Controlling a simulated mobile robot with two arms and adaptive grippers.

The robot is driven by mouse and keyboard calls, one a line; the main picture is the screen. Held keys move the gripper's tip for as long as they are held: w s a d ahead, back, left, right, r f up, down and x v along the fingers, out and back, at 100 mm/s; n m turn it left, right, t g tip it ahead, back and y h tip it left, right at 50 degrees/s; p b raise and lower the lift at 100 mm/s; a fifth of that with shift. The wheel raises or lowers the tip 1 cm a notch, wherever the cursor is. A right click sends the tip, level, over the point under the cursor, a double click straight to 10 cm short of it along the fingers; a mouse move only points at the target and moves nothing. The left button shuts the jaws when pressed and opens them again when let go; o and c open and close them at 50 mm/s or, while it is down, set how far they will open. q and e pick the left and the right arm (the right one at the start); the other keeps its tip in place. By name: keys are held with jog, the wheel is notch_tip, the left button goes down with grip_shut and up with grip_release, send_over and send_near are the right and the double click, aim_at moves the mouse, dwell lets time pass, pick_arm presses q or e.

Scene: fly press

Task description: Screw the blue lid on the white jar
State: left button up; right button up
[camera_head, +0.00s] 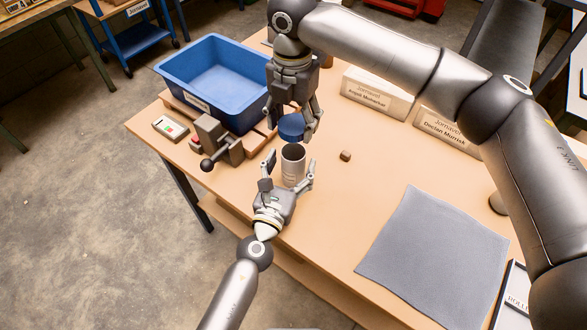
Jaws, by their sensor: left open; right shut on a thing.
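The white jar (293,165) stands upright on the wooden table, with its dark open mouth facing up. The blue lid (291,127) is above the jar's mouth, a small distance up and slightly toward the back. My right gripper (295,118) comes down from above and is shut on the lid. My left gripper (288,172) is low over the table at the jar's near side. Its fingers are open, one on each side of the jar. Whether a finger touches the jar cannot be told.
A blue bin (218,80) stands at the table's back left. The fly press (218,142) with its ball handle is left of the jar. A small brown block (346,155) lies right of the jar. Name-labelled boxes (376,93) stand behind, and a grey mat (435,245) lies front right.

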pick_arm(q)
jog(key=shift+c, duration=0.4)
jog(key=c, duration=1.4)
jog(key=shift+c, duration=0.3)
pick_arm(e)
send_near(293, 148)
jog(key=shift+s+f, duration=1.45)
jog(key=shift+f, duration=0.1)
jog(key=shift+f, duration=0.75)
jog(key=shift+f, duration=0.4)
jog(key=shift+f, duration=0.2)
jog(key=shift+c, duration=0.3)
jog(key=shift+f, duration=0.25)
jog(key=shift+c, duration=0.3)
jog(key=shift+s, duration=0.1)
